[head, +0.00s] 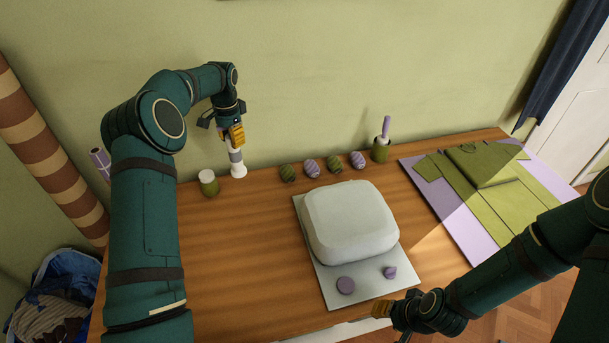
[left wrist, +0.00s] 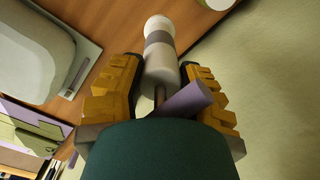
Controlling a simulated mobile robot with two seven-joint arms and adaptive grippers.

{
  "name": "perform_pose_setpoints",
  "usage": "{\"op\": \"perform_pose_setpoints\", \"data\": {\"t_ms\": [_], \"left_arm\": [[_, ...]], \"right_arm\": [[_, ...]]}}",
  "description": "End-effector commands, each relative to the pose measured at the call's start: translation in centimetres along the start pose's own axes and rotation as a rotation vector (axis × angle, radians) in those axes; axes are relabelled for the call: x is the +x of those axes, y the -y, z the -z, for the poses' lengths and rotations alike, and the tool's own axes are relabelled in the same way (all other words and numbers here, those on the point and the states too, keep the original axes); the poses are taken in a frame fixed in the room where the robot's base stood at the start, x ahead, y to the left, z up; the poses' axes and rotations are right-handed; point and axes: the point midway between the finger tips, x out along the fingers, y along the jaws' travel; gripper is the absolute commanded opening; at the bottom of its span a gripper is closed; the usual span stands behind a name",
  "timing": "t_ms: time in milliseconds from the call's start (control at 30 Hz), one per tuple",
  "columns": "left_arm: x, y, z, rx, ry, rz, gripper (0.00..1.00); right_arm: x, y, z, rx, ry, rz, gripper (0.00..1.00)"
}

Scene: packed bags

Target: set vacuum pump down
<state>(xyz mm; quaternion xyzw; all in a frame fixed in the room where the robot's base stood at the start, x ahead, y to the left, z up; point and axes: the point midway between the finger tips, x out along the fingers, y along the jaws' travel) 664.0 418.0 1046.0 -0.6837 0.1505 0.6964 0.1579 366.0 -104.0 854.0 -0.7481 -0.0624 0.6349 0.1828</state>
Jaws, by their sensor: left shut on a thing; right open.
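The vacuum pump (head: 237,158) is a slim white cylinder with a grey band. It is upright at the back of the wooden table, close to the wall. In the left wrist view its white body (left wrist: 160,68) points away between the yellow fingers, with a purple handle (left wrist: 186,98) near my palm. My left gripper (head: 236,136) is shut on its upper part. The pump's foot is at the tabletop, but I cannot tell whether it bears its full weight there. My right gripper (head: 382,308) is open and empty near the table's front edge.
A green jar with a pale lid (head: 209,183) stands just left of the pump. Striped balls (head: 312,168) and a green cup (head: 381,150) line the back. A pale puffy bag (head: 350,220) lies on a grey board (head: 345,297). The table's left part is clear.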

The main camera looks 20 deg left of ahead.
Motion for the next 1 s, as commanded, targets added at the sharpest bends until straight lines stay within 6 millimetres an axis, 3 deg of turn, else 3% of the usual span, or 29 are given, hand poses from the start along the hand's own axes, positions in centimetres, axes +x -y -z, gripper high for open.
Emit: {"op": "perform_pose_setpoints", "data": {"t_ms": [400,567,800,1000], "left_arm": [[5.8,0.4,0.1,-0.001,0.002,-0.001,0.0],[6.8,0.4,0.1,-0.001,0.0,0.0,0.0],[9.8,0.3,0.1,-0.001,0.001,-0.001,0.0],[10.1,0.3,0.2,-0.002,-0.001,0.001,0.0]], "right_arm": [[0.2,-0.1,0.0,0.0,0.0,0.0,0.41],[0.2,-0.1,0.0,0.0,0.0,0.0,0.41],[0.2,-0.1,0.0,0.0,0.0,-0.001,0.41],[0.2,-0.1,0.0,0.0,0.0,0.0,0.41]]}}
